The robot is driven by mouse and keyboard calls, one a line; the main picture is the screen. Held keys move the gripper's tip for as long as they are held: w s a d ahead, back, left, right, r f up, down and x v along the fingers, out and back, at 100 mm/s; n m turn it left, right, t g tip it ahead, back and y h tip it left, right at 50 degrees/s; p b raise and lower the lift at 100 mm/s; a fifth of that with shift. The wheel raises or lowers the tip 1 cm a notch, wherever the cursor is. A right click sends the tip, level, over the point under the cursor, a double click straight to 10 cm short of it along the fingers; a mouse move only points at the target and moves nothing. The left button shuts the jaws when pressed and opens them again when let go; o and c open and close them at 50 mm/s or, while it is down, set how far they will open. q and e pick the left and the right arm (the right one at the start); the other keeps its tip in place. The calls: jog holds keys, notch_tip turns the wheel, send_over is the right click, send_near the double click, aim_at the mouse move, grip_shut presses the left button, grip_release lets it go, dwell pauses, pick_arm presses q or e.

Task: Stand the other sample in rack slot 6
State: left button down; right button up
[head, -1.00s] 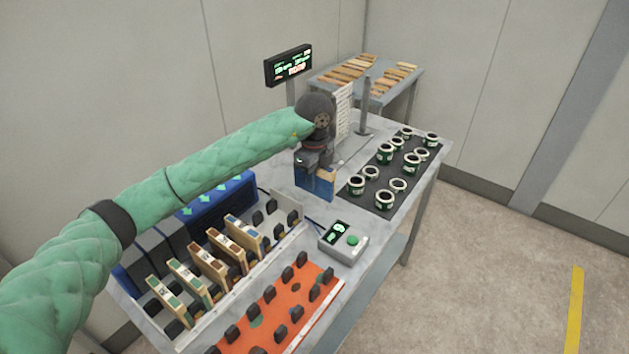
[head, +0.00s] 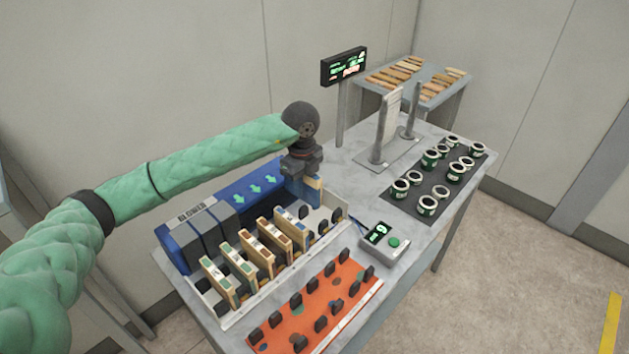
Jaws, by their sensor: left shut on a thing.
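My left gripper (head: 302,172) is shut on a sample panel with a blue face and a pale wooden edge (head: 315,188). It holds the sample roughly upright at the back of the rack's right end; I cannot tell whether the sample touches the rack. The white rack (head: 275,303) holds several upright samples in a row, with green, brown and blue tops. The nearest one, with a blue top (head: 291,230), stands just left of the held sample. Black slot posts to its right stand empty. My right gripper is not in view.
An orange board with black pegs (head: 352,272) lies in front. A display (head: 344,67) stands behind.

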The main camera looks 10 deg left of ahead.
aim_at(306, 200)
pick_arm(q)
jog(key=shift+s+d, duration=0.15)
jog(key=shift+d, duration=0.1)
jog(key=shift+d+f, duration=0.1)
jog(key=shift+f, duration=0.55)
notch_tip(306, 200, down, 2)
jog(key=shift+f+b, duration=0.15)
jog(key=shift+b, duration=0.35)
notch_tip(306, 200, down, 2)
jog(key=shift+f+b, duration=0.15)
jog(key=shift+b, duration=0.15)
jog(key=shift+f, duration=0.8)
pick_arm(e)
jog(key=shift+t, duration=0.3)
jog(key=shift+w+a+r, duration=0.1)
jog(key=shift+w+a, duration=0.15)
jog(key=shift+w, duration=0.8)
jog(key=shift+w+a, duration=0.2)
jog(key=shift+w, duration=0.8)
pick_arm(q)
jog(key=shift+b, duration=0.45)
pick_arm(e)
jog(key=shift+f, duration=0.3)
